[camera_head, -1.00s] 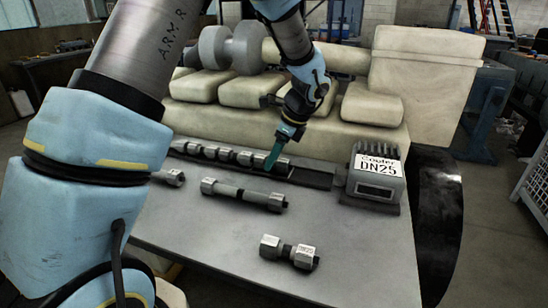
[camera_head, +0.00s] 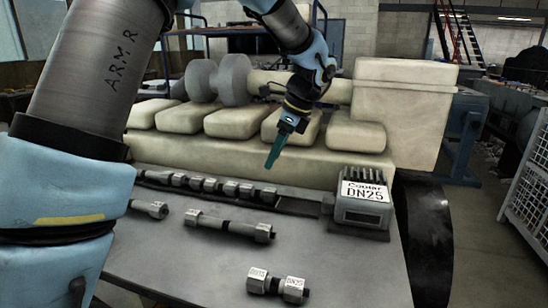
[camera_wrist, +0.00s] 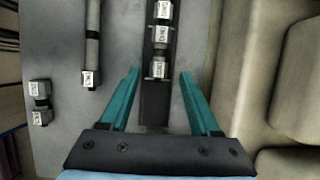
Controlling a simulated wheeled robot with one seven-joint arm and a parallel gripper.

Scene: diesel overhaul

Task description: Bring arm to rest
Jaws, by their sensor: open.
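My gripper (camera_head: 272,160) hangs above the far part of the table, in front of the cream engine block. Its teal fingers point down and hold nothing. In the wrist view my gripper (camera_wrist: 158,85) has its two fingers spread wide apart. Between and below them is the dark rail (camera_wrist: 155,105) with a row of metal fittings. The nearest fitting (camera_wrist: 158,68) stands on the rail just beyond the fingertips, apart from them. My blue and grey arm fills the left of the head view.
The grey table (camera_head: 170,262) holds a long pipe piece (camera_head: 228,226) and a short DN25 coupling (camera_head: 278,285). A grey Cooler DN25 box (camera_head: 362,200) stands at the rail's right end. The engine block (camera_head: 260,155) lies behind. A wire cage (camera_head: 530,195) stands far right.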

